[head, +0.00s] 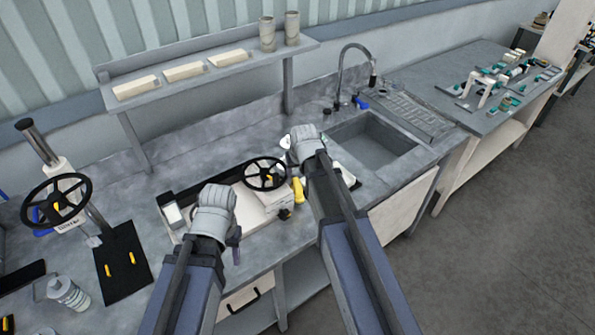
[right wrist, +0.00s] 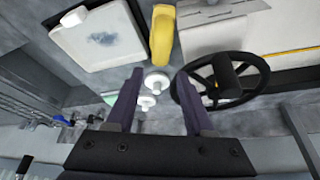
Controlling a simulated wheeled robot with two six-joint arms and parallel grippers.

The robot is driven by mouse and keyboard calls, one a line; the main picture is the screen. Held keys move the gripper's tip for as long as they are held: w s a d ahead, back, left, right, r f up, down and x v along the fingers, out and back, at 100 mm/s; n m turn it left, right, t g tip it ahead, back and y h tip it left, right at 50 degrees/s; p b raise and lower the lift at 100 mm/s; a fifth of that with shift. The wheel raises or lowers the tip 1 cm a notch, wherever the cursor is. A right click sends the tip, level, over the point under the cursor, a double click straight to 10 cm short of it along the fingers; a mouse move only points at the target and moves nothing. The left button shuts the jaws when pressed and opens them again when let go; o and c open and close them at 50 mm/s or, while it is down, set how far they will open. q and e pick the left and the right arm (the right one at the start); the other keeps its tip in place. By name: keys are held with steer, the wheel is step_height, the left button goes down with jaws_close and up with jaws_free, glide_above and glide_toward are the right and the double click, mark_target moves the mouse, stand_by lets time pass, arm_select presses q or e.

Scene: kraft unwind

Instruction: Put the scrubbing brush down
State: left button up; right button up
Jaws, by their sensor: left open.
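A small white object with two round parts (right wrist: 152,88) shows between and beyond the fingers of my right gripper (right wrist: 160,74) in the right wrist view; it may be the scrubbing brush, but I cannot tell for sure. The two dark purple fingers stand apart, with gaps on either side of the white object. In the head view a white piece (head: 285,142) lies on the counter just left of my right wrist, whose fingers are hidden there. My left gripper (head: 236,245) is open over the front of the counter, partly hidden by its wrist.
A black handwheel (head: 265,174) on a pale machine stands between my arms, with a yellow object (head: 298,190) beside it. A white flat-topped item (right wrist: 97,40) lies nearby. The sink (head: 372,143) and tap (head: 342,75) are to the right. A shelf (head: 215,68) runs behind.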

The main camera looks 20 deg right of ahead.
steer(key=shift+o, duration=0.5)
steer(key=shift+r, duration=0.15)
steer(key=shift+r+p, duration=0.55)
steer(key=shift+p, duration=0.15)
steer(key=p+v, duration=1.1)
steer(key=v, duration=0.1)
steer(key=s+a+f+n+g, duration=0.1)
steer(key=s+a+n+g, duration=0.1)
steer(key=s+a, duration=0.4)
steer(key=s+a+n+g+h, duration=0.1)
steer(key=s+a+n+g, duration=0.1)
steer(key=s+a, duration=0.5)
steer(key=s+g, duration=0.1)
steer(key=s, duration=0.4)
steer(key=shift+s+f, duration=0.3)
steer(key=shift+f, duration=0.05)
